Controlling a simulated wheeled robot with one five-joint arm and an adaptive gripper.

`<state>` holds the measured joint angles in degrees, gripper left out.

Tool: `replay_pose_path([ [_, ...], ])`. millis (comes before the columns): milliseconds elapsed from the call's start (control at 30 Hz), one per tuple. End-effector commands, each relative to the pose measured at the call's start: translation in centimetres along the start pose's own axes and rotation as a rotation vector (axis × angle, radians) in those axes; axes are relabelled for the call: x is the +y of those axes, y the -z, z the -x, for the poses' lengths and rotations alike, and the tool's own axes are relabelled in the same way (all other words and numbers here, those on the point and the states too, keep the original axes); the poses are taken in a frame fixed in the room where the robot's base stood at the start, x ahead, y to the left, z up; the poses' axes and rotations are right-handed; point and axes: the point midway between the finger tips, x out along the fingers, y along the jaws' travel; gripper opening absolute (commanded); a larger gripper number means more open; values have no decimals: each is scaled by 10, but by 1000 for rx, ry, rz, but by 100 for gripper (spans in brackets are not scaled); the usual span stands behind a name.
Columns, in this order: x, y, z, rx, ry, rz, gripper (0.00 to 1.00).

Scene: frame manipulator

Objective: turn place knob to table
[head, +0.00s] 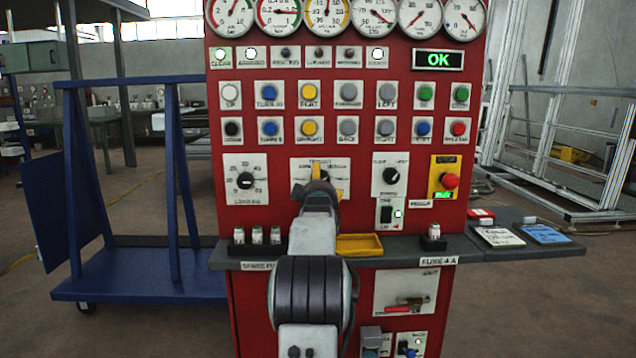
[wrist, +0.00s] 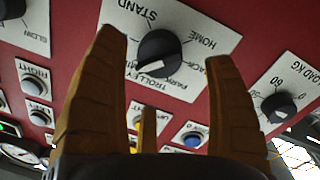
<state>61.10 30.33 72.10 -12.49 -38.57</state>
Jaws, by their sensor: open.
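The place knob (wrist: 160,53) is a round black dial on a white plate (wrist: 122,14) lettered STAND, HOME and TROLLEY, with other words partly covered. Its white pointer mark is on the lower left side of the dial in the wrist view, near the TROLLEY side. No TABLE label can be made out. My gripper (wrist: 164,34) is open, one brown finger on each side of the knob and apart from it in the picture. In the head view my gripper (head: 318,172) and arm cover the knob and much of its plate (head: 342,164).
A loading knob (head: 245,181) is left on the red panel, another knob (head: 391,175) right, with a red stop button (head: 450,181) beyond. Button rows are above. A grey shelf (head: 470,252) below holds small bottles and a yellow tray (head: 359,245). A blue trolley (head: 140,288) stands left.

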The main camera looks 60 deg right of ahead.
Motion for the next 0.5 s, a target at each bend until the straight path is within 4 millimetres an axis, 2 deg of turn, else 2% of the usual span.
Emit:
replay_pose_path([
  [200, -1, 0, -22, -1, 2, -1, 77],
  [500, 0, 1, -40, 0, 1, -1, 77],
])
